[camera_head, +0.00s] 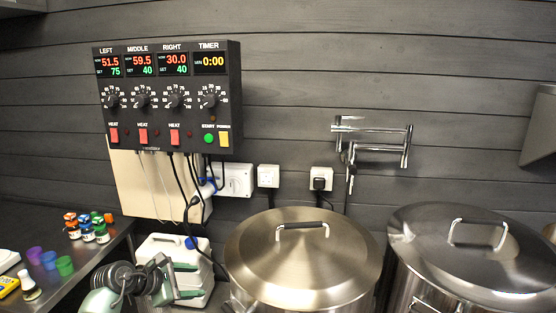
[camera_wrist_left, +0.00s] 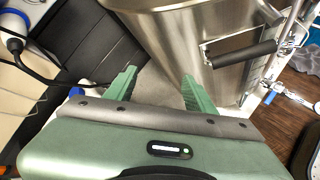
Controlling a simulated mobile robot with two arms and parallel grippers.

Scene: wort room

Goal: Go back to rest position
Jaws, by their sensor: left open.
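My left gripper (camera_head: 186,281) is low in the head view, left of the nearer steel kettle and in front of a white box-shaped unit. In the left wrist view its two green fingers (camera_wrist_left: 158,88) stand apart with nothing between them. A kettle (camera_head: 300,262) with a closed lid stands to the right of the gripper. Its steel wall (camera_wrist_left: 180,45) and black-gripped handle show beyond the fingers in the left wrist view. My right gripper is in neither view.
A control panel (camera_head: 168,98) with knobs and red switches hangs on the dark plank wall, cables below it. A second lidded kettle (camera_head: 470,265) stands right. Small jars (camera_head: 88,230) and coloured cups (camera_head: 48,260) stand on the left counter. The white unit (camera_head: 165,246) sits close to the gripper.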

